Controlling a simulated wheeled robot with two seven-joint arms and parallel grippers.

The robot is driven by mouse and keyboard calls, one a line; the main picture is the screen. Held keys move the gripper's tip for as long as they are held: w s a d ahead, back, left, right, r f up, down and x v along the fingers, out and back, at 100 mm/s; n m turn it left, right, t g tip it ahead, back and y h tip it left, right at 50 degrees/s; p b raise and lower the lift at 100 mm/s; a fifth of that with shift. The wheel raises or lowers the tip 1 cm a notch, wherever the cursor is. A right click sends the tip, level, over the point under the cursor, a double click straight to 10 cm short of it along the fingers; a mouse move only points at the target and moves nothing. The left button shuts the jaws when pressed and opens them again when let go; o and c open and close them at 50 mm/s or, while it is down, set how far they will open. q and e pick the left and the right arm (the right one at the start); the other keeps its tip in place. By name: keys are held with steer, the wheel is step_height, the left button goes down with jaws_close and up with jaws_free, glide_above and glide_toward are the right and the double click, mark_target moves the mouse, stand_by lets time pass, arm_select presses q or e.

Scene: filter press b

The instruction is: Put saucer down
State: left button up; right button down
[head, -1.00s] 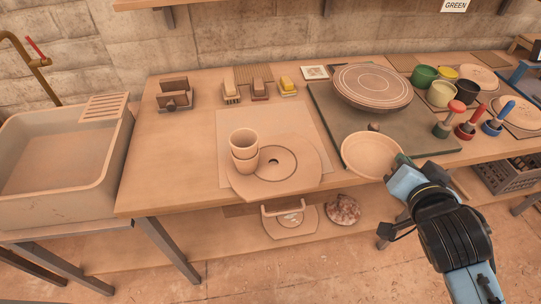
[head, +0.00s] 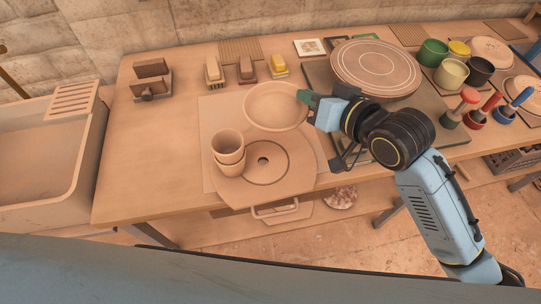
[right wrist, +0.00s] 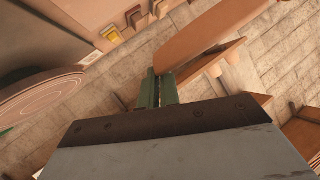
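The saucer (head: 272,107) is a shallow, round, tan dish. My right gripper (head: 305,98) is shut on its right rim with green fingers. In the head view the saucer appears over the back part of the pale mat (head: 211,116), behind the round board with a hole (head: 280,170). I cannot tell its exact height above the mat. In the right wrist view the green fingers (right wrist: 158,90) pinch the edge of the saucer (right wrist: 212,38), seen nearly edge-on. My left gripper is not in view.
Two stacked cups (head: 228,145) stand on the board's left part. Small blocks (head: 246,70) line the back. A large round disc (head: 375,66) sits right of the saucer; coloured cups (head: 433,52) and stamp-like tools (head: 490,103) stand farther right.

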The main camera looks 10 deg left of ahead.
steer(key=b, duration=0.2)
glide_above(300, 156)
step_height(300, 156, down, 9)
step_height(300, 156, down, 4)
steer(key=shift+f+b, duration=0.1)
steer(key=shift+b, duration=0.2)
steer(key=shift+f, duration=0.5)
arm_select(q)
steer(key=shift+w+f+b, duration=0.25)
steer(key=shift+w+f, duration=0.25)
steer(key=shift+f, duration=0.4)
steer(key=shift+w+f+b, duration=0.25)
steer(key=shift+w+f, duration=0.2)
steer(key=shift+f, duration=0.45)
arm_select(e)
steer(key=shift+f, duration=1.7)
steer(key=shift+f, duration=0.1)
steer(key=c, duration=1.6)
jaws_free()
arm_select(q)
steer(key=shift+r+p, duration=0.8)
arm_select(e)
steer(key=v, duration=1.2)
steer(key=shift+s, duration=0.1)
